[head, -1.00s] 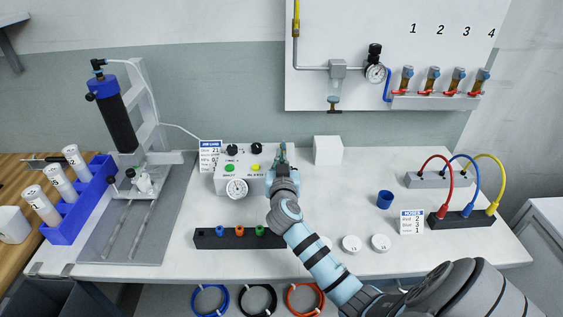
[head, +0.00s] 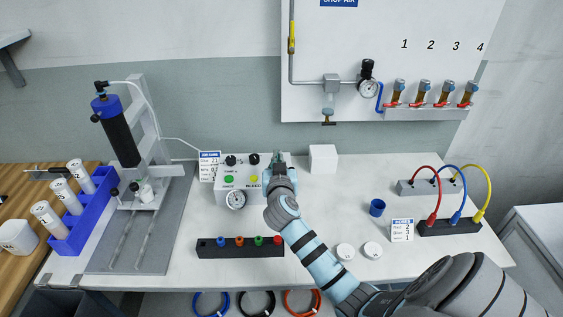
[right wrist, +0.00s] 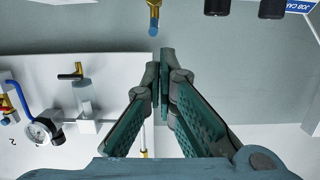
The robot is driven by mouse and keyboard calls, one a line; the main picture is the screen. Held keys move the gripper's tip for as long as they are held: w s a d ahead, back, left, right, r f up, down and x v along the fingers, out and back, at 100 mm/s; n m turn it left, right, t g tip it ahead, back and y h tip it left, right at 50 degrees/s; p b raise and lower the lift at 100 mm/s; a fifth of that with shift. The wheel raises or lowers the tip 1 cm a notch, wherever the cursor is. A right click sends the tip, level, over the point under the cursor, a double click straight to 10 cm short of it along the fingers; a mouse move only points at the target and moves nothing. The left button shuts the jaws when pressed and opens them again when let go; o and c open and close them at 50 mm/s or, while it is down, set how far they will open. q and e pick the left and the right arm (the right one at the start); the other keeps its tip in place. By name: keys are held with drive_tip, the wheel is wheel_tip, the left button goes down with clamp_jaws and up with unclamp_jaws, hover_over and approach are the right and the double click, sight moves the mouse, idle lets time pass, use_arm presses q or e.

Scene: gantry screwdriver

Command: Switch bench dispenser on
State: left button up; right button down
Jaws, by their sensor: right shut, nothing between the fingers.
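The bench dispenser appears to be the white box (head: 225,199) left of the middle in the head view. It has a green button (head: 229,179), a yellow button (head: 253,178), a round gauge (head: 235,199) and two black knobs on top. My right gripper (head: 276,163) is shut and empty at the box's right end, and my arm hides part of that end. In the right wrist view the closed fingertips (right wrist: 163,57) are just below a brass fitting with a blue tip (right wrist: 154,18). Contact cannot be told. No switch is clearly visible. My left gripper is out of view.
A job card (head: 209,166) stands at the box's left. A white cube (head: 323,158) is right of my gripper. A black strip with coloured plugs (head: 216,251) lies in front. A stand with a blue-capped cylinder (head: 117,130) is at left. The bench between cube and blue cup (head: 377,208) is clear.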

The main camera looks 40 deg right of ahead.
drive_tip(key=r+p+v, duration=0.1)
drive_tip(key=v, duration=0.7)
drive_tip(key=shift+r, duration=0.2)
